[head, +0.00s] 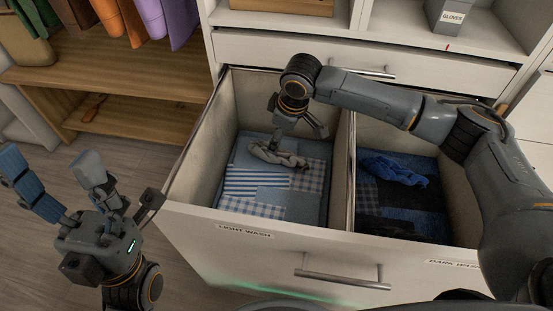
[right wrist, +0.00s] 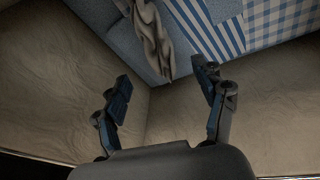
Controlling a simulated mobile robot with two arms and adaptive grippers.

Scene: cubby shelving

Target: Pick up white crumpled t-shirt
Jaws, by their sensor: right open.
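A greyish-white crumpled t-shirt (head: 277,154) lies on folded light cloths in the left compartment of the open drawer, labelled LIGHT WASH. My right gripper (head: 298,118) is open and reaches down into this compartment, above and close to the t-shirt. In the right wrist view the t-shirt (right wrist: 152,38) shows ahead, between and beyond the spread fingers (right wrist: 160,76). Nothing is between the fingertips, and I cannot tell whether one touches the cloth. My left gripper (head: 92,188) is open and empty, outside the drawer at the left.
The drawer's right compartment holds a crumpled blue cloth (head: 394,169) on dark folded cloths. A divider (head: 342,165) and high drawer walls surround the right gripper. A closed drawer (head: 430,78) is behind. A wooden shelf (head: 150,80) stands at the left, with clothes hanging above.

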